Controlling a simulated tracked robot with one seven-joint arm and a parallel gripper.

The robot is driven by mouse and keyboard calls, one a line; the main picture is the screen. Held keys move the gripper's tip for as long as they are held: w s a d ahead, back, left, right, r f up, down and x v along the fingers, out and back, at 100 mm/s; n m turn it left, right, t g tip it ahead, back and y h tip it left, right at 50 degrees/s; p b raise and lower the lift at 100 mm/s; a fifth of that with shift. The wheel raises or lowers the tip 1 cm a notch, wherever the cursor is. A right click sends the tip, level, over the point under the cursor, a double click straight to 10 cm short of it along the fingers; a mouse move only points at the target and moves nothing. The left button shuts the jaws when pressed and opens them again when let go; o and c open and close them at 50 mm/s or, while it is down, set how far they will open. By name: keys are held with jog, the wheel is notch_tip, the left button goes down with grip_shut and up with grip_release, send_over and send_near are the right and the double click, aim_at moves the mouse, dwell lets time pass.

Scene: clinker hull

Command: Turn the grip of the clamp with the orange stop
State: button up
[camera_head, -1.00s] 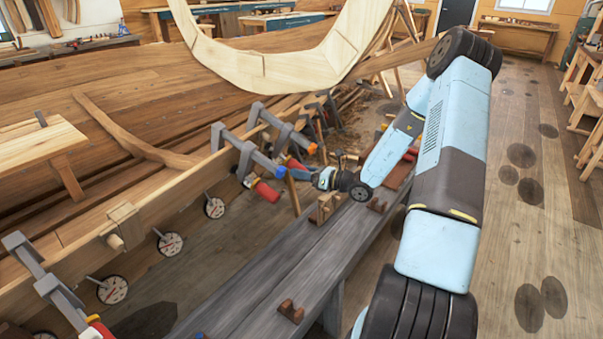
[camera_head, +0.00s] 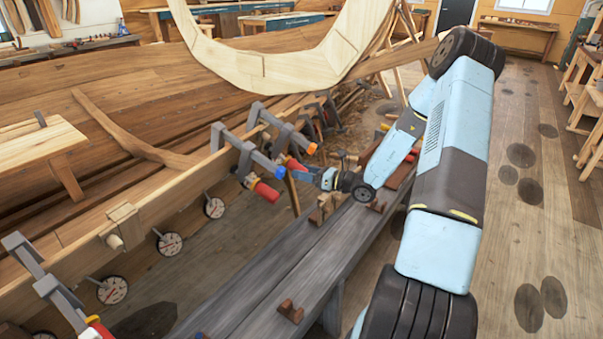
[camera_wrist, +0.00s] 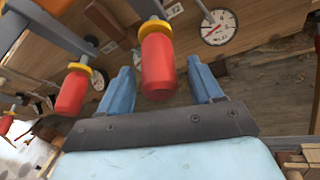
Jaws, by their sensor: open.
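The clamp with the orange stop (camera_head: 311,149) sits on the hull's plank edge, its bar pointing right. Its red grip (camera_head: 291,161) is partly hidden by my gripper (camera_head: 297,169). In the wrist view a red grip (camera_wrist: 158,66) with a yellow collar (camera_wrist: 153,27) stands between the two blue fingers of my gripper (camera_wrist: 160,68); it appears to be this clamp's grip. The fingers are open, with a gap visible on each side of the grip.
A neighbouring clamp with a blue stop (camera_head: 280,172) and red grip (camera_head: 267,192) is close in front. Another red grip (camera_wrist: 70,91) is left in the wrist view. A dial gauge (camera_wrist: 217,27) hangs nearby. A grey bench (camera_head: 270,275) runs below my arm.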

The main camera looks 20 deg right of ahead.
jog(key=v, duration=1.2)
jog(key=shift+s+d, duration=0.25)
jog(key=shift+d, duration=0.05)
dwell(0.6)
jog(key=w+a, duration=0.3)
jog(key=a, duration=0.1)
jog(key=w+a+n+t+h, duration=0.1)
jog(key=w+a, duration=0.2)
jog(key=a, duration=0.1)
jog(key=w+a+n+t+h, duration=0.1)
jog(key=w+a, duration=0.3)
jog(key=shift+a+r, duration=0.15)
jog(key=shift+a, duration=0.1)
dwell(0.4)
jog(key=c, duration=1)
jog(key=shift+o, duration=0.2)
